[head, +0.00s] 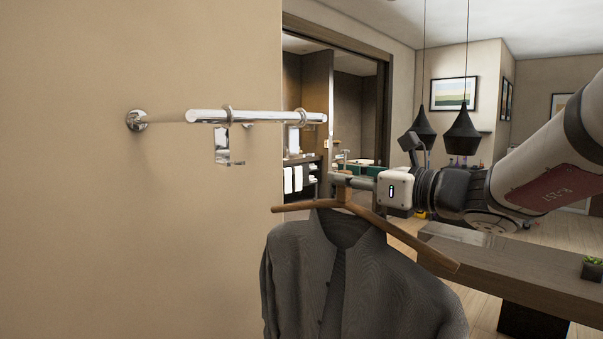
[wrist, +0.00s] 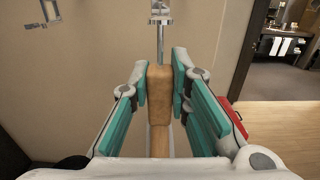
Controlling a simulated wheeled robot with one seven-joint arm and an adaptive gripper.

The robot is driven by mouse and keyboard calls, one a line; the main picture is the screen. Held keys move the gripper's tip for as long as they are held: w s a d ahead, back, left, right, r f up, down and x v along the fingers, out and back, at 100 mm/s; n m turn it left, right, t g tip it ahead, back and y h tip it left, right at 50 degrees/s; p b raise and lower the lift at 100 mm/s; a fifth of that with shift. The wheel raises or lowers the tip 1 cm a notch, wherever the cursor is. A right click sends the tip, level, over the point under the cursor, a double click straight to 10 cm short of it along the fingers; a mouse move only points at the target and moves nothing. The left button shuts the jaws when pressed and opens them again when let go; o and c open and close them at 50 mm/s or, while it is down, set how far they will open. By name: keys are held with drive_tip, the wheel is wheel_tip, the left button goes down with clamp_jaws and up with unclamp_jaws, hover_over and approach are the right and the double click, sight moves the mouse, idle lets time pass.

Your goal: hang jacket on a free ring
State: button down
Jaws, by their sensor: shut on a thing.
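My gripper (head: 346,182) is shut on the wooden hanger (head: 400,236), at its upright neck. In the wrist view, the teal finger pads press both sides of the hanger's wooden block (wrist: 160,92). The dark grey jacket (head: 300,275) hangs from the hanger, upright, below my gripper. A chrome rail (head: 262,117) juts from the wall. It carries a near-left ring (head: 228,115) with a metal hook piece (head: 222,147), with nothing hanging from it, and another ring (head: 303,117) near its right end. The hanger is below and right of the rail, apart from the near-left hook piece.
A beige wall (head: 140,220) fills the left. Black pendant lamps (head: 462,135) hang farther back. Space between the rail's left part and the jacket looks clear.

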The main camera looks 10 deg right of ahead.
drive_tip(key=p, duration=0.2)
hover_over(386, 230)
drive_tip(key=shift+r, duration=0.1)
idle(0.4)
idle(1.3)
